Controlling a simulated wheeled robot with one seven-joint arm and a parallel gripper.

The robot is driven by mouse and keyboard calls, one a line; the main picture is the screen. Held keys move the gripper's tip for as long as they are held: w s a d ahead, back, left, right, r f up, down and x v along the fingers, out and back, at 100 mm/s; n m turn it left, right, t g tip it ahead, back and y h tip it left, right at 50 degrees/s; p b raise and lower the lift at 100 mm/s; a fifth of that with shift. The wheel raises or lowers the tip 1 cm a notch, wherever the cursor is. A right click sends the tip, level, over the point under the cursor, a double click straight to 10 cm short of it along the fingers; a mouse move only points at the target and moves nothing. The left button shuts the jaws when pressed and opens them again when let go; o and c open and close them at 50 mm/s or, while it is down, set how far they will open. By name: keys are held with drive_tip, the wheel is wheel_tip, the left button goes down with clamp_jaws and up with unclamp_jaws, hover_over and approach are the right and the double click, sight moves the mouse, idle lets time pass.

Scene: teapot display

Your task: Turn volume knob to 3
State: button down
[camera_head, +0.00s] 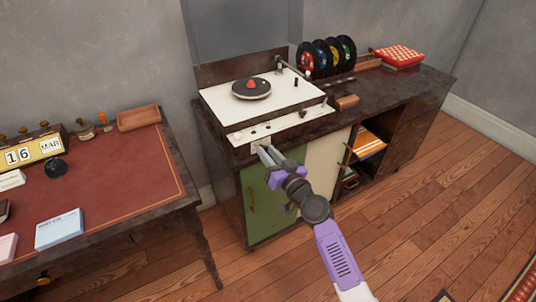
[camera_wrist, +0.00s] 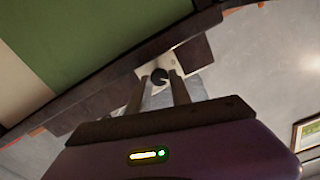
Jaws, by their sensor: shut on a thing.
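The record player (camera_head: 217,98) has a cream front control panel (camera_head: 288,123) with several small dark knobs. My gripper (camera_head: 264,148) is at the cabinet's front edge, just below the left part of this panel. The fingers are shut on the knob. I cannot read any volume marks or the pointer's setting. In the head view I cannot make out the gripped knob clearly.
The green cabinet door (camera_head: 272,206) is below my gripper. A red-topped desk (camera_head: 105,185) stands to the left, with a gap between. Colored reels (camera_head: 325,56) and a red-and-white box (camera_head: 399,56) sit on the cabinet top.

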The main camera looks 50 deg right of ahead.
drive_tip(key=shift+f+m, duration=0.1)
drive_tip(key=shift+m, duration=2.1)
drive_tip(key=c, duration=1.2)
unclamp_jaws()
drive_tip(key=shift+d, duration=0.1)
